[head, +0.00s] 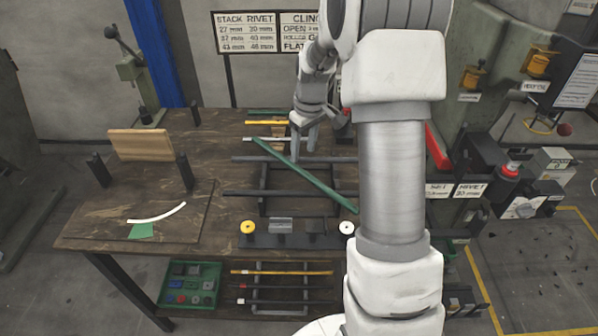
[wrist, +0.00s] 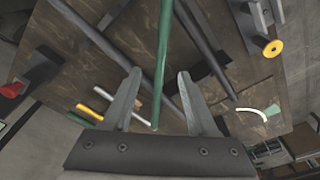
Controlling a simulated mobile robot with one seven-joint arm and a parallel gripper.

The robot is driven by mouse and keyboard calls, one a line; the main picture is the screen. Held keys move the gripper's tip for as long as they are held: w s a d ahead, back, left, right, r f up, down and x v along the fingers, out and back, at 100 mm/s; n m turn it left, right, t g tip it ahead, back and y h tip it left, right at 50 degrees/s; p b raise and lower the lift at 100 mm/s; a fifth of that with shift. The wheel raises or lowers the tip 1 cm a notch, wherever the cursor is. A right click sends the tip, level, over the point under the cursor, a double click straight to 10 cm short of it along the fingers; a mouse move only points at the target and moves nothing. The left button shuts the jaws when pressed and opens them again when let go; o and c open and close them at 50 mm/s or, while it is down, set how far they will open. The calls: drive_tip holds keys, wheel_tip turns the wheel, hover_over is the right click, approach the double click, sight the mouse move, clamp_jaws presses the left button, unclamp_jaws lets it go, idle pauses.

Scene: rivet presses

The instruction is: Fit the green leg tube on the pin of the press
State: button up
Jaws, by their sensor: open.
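The green leg tube (head: 320,184) lies slanted across dark bars on the brown table, its near end pointing right towards my arm. My gripper (head: 304,154) is open above the tube's far half, with fingers pointing down. In the wrist view the green tube (wrist: 163,50) runs lengthwise between the two open fingers of my gripper (wrist: 160,73); I cannot tell whether it is touched. The green press (head: 490,60) stands at the right, partly behind my arm. I cannot make out its pin.
A dark rack (head: 275,188) carries the bars. A yellow roll (head: 247,227) and a white roll (head: 347,227) sit at the table's front. A wooden board (head: 141,145) stands at the left. A green bin (head: 190,284) is below. A red-topped unit (head: 511,170) juts out at the right.

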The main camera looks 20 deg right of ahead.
sight(300, 169)
drive_tip(key=f, duration=0.6)
drive_tip(key=shift+w+a+f, duration=0.2)
drive_tip(key=shift+w+a, duration=0.05)
drive_tip(key=shift+w, duration=0.1)
clamp_jaws()
